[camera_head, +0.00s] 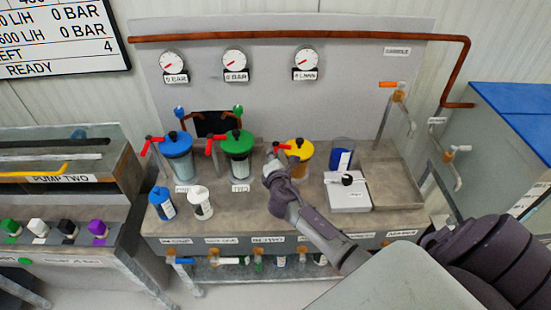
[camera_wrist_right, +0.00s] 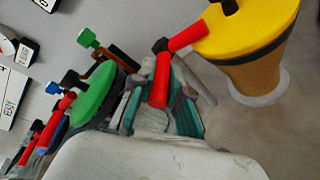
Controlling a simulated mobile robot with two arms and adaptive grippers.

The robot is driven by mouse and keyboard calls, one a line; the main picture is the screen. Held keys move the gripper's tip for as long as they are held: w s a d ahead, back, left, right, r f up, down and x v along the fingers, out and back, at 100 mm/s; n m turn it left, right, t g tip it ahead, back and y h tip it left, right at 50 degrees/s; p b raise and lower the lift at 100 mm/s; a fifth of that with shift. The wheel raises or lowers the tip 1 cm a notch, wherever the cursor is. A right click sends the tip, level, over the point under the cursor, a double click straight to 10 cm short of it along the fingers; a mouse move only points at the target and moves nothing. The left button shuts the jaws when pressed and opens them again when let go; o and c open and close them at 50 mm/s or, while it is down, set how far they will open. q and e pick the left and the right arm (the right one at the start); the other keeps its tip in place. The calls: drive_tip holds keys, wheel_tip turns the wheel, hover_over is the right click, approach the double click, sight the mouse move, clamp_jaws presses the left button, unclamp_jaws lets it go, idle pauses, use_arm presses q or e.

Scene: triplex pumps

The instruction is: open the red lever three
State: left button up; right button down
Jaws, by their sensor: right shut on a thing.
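The third red lever (camera_head: 282,147) is at the yellow-lidded canister (camera_head: 299,150), the right one of three lidded canisters on the bench. In the right wrist view this red lever (camera_wrist_right: 160,84) lies between the teal-padded fingers of my right gripper (camera_wrist_right: 162,112), beside the yellow lid (camera_wrist_right: 238,30). In the head view my right gripper (camera_head: 271,168) is just left of the yellow canister and shut on the lever. It hides part of the lever's lower end. My left gripper is not in view.
The green-lidded canister (camera_head: 238,143) and blue-lidded canister (camera_head: 177,143) stand to the left, each with its own red lever. A small blue bottle (camera_head: 162,203) and white bottle (camera_head: 201,203) stand in front. A white scale (camera_head: 347,195) is to the right.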

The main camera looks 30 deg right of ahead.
drive_tip(key=shift+w+a+m+g+h+b, duration=0.25)
drive_tip(key=shift+w+m+g+h+b, duration=0.25)
drive_tip(key=shift+m+g+h+b, duration=1.05)
drive_tip(key=shift+w+a+m+g+h+b, duration=0.2)
drive_tip(key=shift+w+m+g+h+b, duration=0.3)
drive_tip(key=shift+m+g+h+b, duration=1.05)
drive_tip(key=shift+w+a+m+g+h+b, duration=0.25)
drive_tip(key=shift+w+m+g+h+b, duration=0.55)
drive_tip(key=shift+b, duration=1.35)
drive_tip(key=shift+s+m, duration=0.3)
drive_tip(key=c, duration=1.1)
unclamp_jaws()
drive_tip(key=shift+c, duration=0.2)
drive_tip(key=v, duration=0.7)
drive_tip(key=shift+a, duration=0.2)
drive_tip(key=shift+r, duration=0.1)
